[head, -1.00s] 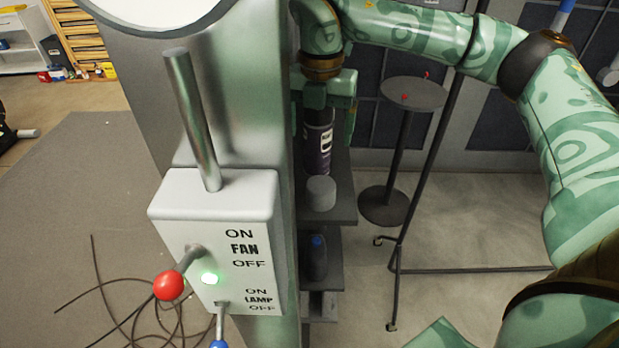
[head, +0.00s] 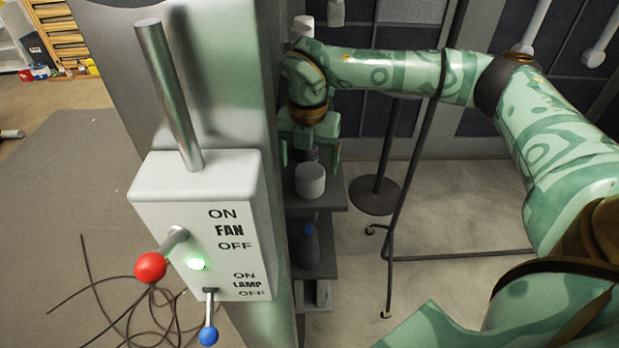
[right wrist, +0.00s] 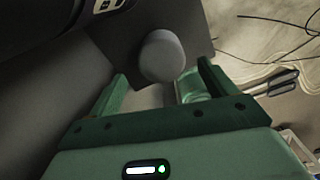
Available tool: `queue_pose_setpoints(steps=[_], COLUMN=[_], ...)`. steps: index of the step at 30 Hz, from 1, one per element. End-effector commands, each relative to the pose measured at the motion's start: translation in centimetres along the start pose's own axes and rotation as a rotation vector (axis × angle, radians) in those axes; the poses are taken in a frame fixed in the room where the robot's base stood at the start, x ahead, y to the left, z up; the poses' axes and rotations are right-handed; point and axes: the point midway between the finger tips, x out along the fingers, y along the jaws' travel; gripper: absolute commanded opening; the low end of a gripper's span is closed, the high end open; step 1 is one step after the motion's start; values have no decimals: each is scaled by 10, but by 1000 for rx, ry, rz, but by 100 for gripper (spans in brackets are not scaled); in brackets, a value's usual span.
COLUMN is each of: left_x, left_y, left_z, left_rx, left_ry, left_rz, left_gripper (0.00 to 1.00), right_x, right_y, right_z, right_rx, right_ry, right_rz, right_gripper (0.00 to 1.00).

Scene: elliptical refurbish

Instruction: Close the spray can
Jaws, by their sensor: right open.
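My right gripper (head: 310,160) is open, pointing down just behind and above the cap. In the right wrist view the cap (right wrist: 162,55) is round and lies beyond my open fingers (right wrist: 163,85); nothing shows gripped. I cannot tell whether the dark shape at that view's upper left is the can. My left gripper is out of view.
A switch box (head: 205,215) with a red-knobbed fan lever and a blue-knobbed lamp lever is fixed to the grey column at left. A dark bottle (head: 308,246) stands on the lower shelf. A thin dark stand (head: 400,190) is to the right.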

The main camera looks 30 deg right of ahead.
Motion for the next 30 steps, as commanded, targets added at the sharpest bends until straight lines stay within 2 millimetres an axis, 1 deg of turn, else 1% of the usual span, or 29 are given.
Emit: queue_pose_setpoints(steps=[11, 14, 18, 21, 24, 30], left_x=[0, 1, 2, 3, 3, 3], left_y=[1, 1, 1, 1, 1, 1], left_z=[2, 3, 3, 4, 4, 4], left_rx=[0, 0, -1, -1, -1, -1], left_ry=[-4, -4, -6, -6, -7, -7], left_rz=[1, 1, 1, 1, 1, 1], left_gripper=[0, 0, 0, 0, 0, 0], right_x=[4, 15, 37, 49, 54, 54], right_y=[0, -1, -3, -3, -2, -2], right_z=[0, 2, 4, 4, 4, 4], right_rx=[0, 0, 0, 0, -1, -1], right_ry=[0, 1, 2, 1, 1, 0], right_rz=[0, -2, -3, -2, 0, 0], right_gripper=[83, 83, 83, 83, 83, 83])
